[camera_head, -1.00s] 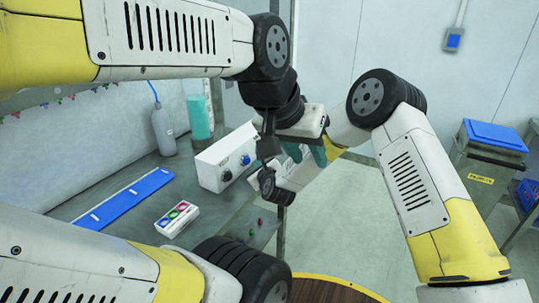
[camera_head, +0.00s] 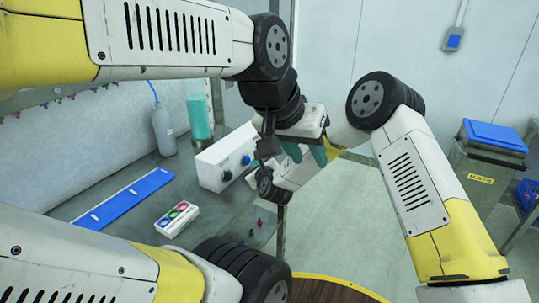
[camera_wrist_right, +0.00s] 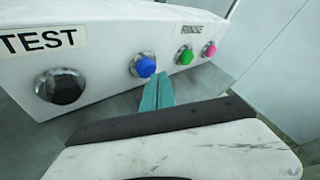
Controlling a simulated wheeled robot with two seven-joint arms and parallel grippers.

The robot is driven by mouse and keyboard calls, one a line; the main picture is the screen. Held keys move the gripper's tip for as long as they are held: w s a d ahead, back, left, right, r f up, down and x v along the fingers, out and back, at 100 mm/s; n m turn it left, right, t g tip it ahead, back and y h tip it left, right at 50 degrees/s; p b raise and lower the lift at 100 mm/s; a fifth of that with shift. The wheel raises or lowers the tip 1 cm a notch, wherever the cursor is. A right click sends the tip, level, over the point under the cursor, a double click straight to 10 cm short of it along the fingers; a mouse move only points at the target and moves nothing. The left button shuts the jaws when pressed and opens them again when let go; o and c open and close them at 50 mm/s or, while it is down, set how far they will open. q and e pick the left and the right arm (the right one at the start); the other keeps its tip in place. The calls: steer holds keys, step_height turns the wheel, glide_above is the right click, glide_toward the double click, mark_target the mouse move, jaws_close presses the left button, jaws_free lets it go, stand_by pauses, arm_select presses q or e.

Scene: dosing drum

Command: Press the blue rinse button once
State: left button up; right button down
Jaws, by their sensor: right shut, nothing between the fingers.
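A white control box (camera_head: 222,162) stands on the bench, with a black button and a blue button (camera_head: 246,160) in the head view. In the right wrist view, the blue button (camera_wrist_right: 143,66) sits between the black one under a TEST label and a green one (camera_wrist_right: 184,57); a small, blurred label is above the green one. My right gripper (camera_wrist_right: 158,91) is shut and empty, its teal fingertips just below and right of the blue button; contact cannot be told. In the head view its fingers are hidden. My left gripper (camera_head: 306,153) is open and empty, right of the box.
A pink button (camera_wrist_right: 209,48) is at the box's far end. A small box with coloured buttons (camera_head: 176,219), a blue strip (camera_head: 124,199), a grey bottle (camera_head: 163,130) and a teal cylinder (camera_head: 199,118) are on the bench. My left gripper and right forearm are close together.

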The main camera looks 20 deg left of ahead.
steer(key=shift+a, duration=0.55)
stand_by(0.4)
steer(key=shift+d, duration=0.95)
steer(key=d, duration=0.5)
steer(key=shift+s, duration=0.25)
stand_by(0.8)
